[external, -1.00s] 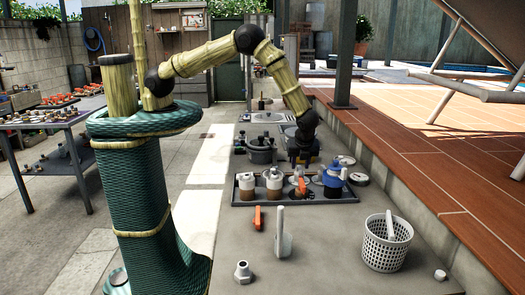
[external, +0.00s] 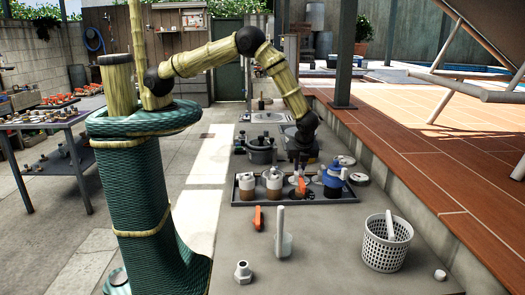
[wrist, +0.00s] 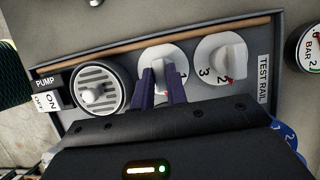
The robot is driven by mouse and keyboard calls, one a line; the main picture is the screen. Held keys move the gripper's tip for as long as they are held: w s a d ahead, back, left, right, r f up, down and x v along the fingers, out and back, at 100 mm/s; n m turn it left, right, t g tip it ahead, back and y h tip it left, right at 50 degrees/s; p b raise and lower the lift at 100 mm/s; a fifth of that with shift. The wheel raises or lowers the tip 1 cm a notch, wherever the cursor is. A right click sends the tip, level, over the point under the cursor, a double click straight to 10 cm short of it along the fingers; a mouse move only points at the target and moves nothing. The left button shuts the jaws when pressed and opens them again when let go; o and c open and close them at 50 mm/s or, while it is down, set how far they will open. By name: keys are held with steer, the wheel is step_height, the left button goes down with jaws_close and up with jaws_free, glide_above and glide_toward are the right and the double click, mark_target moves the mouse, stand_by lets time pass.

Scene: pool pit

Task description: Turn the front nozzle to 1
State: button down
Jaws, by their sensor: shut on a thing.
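A dark-framed panel labelled TEST RAIL (wrist: 263,58) fills the wrist view. Its middle white dial (wrist: 152,53) has a raised grip. A red mark shows at its lower right, close to a printed 1; the exact alignment is hard to tell. My gripper (wrist: 164,93) is shut on this dial, with its purple fingers on either side of the grip. In the external view, my gripper (external: 300,175) points down into the dark tray (external: 295,203). Which dial is the front nozzle, I cannot tell.
A second white dial (wrist: 219,55) sits right of the held one, its red mark near 2. A grated knob (wrist: 98,89) and PUMP switch (wrist: 45,93) lie left. A pressure gauge (wrist: 311,45) is at far right. A blue-topped fixture (external: 333,178) and white basket (external: 385,248) stand nearby.

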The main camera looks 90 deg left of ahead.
steer(key=shift+f+n+b, duration=0.25)
steer(key=shift+n+b, duration=0.05)
steer(key=shift+f+n+g+b, duration=0.15)
steer(key=shift+n+g+b, duration=0.45)
steer(key=shift+n+b, duration=0.6)
steer(key=n+g+b, duration=0.1)
steer(key=n, duration=0.1)
steer(key=shift+a+n+b, duration=0.1)
steer(key=shift+n+b, duration=0.2)
steer(key=shift+b, duration=0.05)
steer(key=n+g+h+b, duration=0.1)
steer(key=n, duration=0.2)
steer(key=n+h+b, duration=0.1)
steer(key=n, duration=0.2)
steer(key=shift+a+g+b, duration=0.15)
steer(key=shift+g+b, duration=0.15)
steer(key=shift+g, duration=0.1)
steer(key=c, duration=1.4)
jaws_free()
steer(key=shift+w, duration=0.1)
